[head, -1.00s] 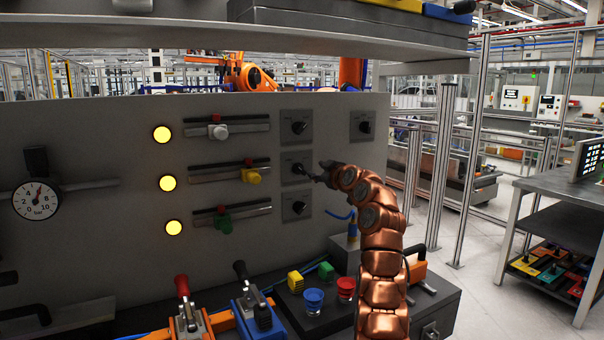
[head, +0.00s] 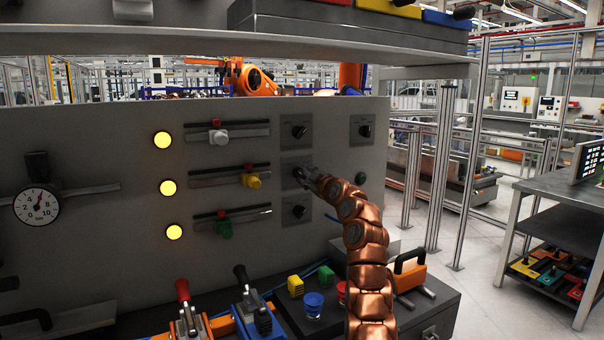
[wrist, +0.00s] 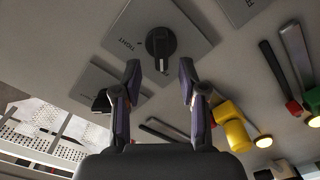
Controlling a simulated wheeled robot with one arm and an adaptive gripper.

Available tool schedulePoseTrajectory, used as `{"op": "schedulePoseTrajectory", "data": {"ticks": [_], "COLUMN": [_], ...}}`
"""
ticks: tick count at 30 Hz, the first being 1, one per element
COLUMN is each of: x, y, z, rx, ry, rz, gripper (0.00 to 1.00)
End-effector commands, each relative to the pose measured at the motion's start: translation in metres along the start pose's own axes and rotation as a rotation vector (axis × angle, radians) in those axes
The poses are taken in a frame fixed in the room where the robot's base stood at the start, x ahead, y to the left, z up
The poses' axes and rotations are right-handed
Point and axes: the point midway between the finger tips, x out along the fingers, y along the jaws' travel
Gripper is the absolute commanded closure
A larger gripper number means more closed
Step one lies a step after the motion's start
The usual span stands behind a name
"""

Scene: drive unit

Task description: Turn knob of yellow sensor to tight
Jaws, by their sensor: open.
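The yellow sensor (head: 251,180) sits on a rail in the panel's middle row. It also shows in the wrist view (wrist: 235,125). To its right is a grey plate (head: 290,165) whose knob is mostly hidden by my gripper (head: 308,178). In the wrist view this black round knob (wrist: 160,44) is clear, with a raised bar grip and the label TIGHT on its plate. My gripper (wrist: 160,72) is open, its fingertips just short of the knob, one towards each side. I cannot tell whether they touch it.
Similar knobs sit above (head: 299,130) and below (head: 297,210), close to my gripper. A white sensor (head: 218,136) and a green sensor (head: 223,228) are on neighbouring rails. A shelf (head: 200,40) overhangs the panel; toggle clamps (head: 186,315) stand below.

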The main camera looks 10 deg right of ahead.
Motion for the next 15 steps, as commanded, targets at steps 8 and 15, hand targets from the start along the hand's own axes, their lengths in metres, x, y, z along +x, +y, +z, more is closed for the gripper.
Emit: {"op": "schedulePoseTrajectory", "data": {"ticks": [8, 15], "x": [0.018, 0.030], "y": [0.002, 0.002], "z": [0.000, -0.002], "rx": [0.002, 0.002], "ry": [-0.002, 0.001], "rz": [-0.002, -0.001], "gripper": [0.58, 0.58]}}
